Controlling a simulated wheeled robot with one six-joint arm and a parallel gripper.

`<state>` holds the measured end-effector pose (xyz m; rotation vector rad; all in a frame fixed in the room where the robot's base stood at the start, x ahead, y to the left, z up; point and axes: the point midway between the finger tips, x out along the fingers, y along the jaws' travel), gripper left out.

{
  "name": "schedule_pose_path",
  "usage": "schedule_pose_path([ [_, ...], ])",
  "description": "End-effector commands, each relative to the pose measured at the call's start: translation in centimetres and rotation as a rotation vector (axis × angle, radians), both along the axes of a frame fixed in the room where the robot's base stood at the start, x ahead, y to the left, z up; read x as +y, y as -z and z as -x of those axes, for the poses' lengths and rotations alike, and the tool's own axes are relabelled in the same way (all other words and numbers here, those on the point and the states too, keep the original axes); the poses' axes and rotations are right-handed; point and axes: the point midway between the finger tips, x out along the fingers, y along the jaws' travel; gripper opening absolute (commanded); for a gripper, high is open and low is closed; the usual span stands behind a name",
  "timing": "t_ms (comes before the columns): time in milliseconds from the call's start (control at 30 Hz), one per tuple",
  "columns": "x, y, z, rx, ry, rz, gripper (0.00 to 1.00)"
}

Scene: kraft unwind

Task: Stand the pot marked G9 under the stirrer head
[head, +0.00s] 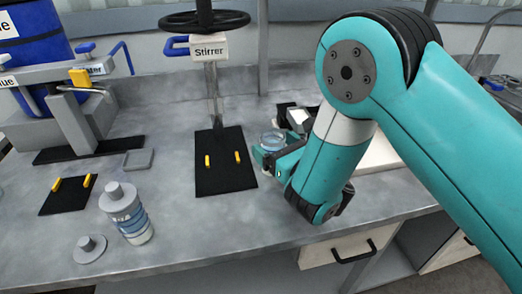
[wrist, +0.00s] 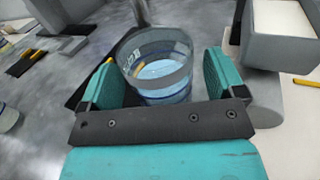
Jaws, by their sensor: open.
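A clear round pot (head: 272,138) with bluish contents stands at my gripper (head: 268,160), right of the stirrer. In the wrist view the same pot (wrist: 158,60) is between the two teal fingers of my gripper (wrist: 160,82). The fingers are open, with a gap at least on the right side. No G9 mark is readable on it. The stirrer (head: 208,48) has a post with a black handwheel above. Its black base mat (head: 223,180) carries two yellow pegs and holds no pot.
A bottle (head: 130,220) with a blue-striped label and a grey disc (head: 90,248) stand at front left. Behind them are a black mat (head: 67,205) with yellow pegs and a grey clamp stand (head: 70,125). A white-topped block (wrist: 283,40) is right of the pot.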

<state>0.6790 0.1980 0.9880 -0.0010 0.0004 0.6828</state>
Motion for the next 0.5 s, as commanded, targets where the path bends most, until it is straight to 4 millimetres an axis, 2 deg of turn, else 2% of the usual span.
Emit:
schedule_pose_path([
  [333,0.09,0.02,-0.55,0.000,0.010,0.000,0.89],
  [367,0.12,0.02,-0.54,0.000,0.009,0.000,0.84],
  [500,0.17,0.01,-0.52,0.000,0.008,0.000,0.52],
])
